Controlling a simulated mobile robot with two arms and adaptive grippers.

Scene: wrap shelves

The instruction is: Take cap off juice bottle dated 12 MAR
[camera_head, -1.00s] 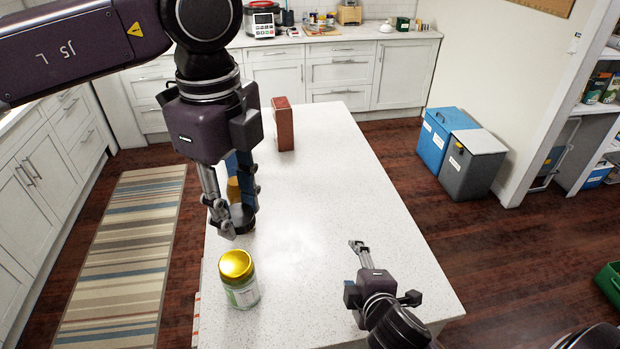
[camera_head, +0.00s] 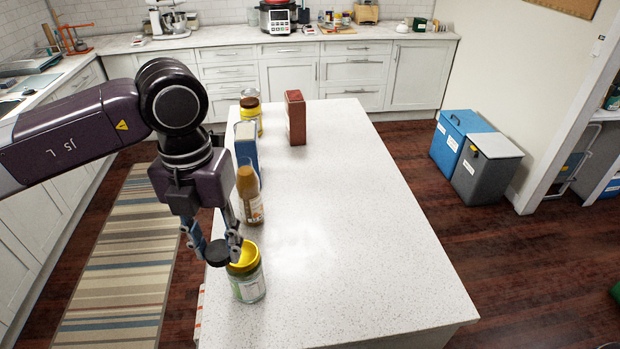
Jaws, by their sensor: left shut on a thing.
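A bottle (camera_head: 250,195) with orange-brown contents and a pale label stands upright on the white island, near its left edge. No separate cap shows on its top, and no date is readable. My left gripper (camera_head: 218,247) points down in front of the bottle and is shut on a dark round cap (camera_head: 217,253). The cap is up beside the yellow lid of a glass jar (camera_head: 248,285) and overlaps it in the picture; I cannot tell whether they touch. My right gripper is out of view.
The middle and right of the island top (camera_head: 360,220) are clear. Blue (camera_head: 455,135) and grey (camera_head: 484,170) bins stand on the floor at right.

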